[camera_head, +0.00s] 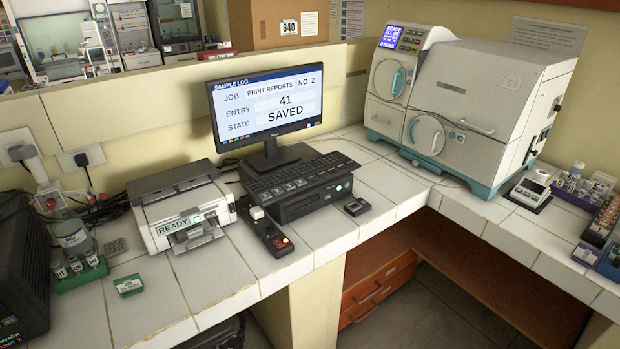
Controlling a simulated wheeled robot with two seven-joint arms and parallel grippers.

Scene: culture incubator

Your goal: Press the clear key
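No key can be read as "clear" at this size. A small dark control box (268,234) lies on the counter in front of the computer, with a pale block at its far end and a red lit button (284,240) near its front. A black keyboard (300,176) rests on the black computer case (308,200), below the monitor (268,106). The monitor reads "SAMPLE LOG", job "PRINT REPORTS NO. 2", entry "41", state "SAVED". A second small dark box (357,206) lies to the right of the case. Neither of my grippers is in view.
A printer (182,208) showing "READY" stands left of the computer. A large white-and-teal machine (470,100) stands at the right. The tiled counter's front edge (330,248) is clear near the control box.

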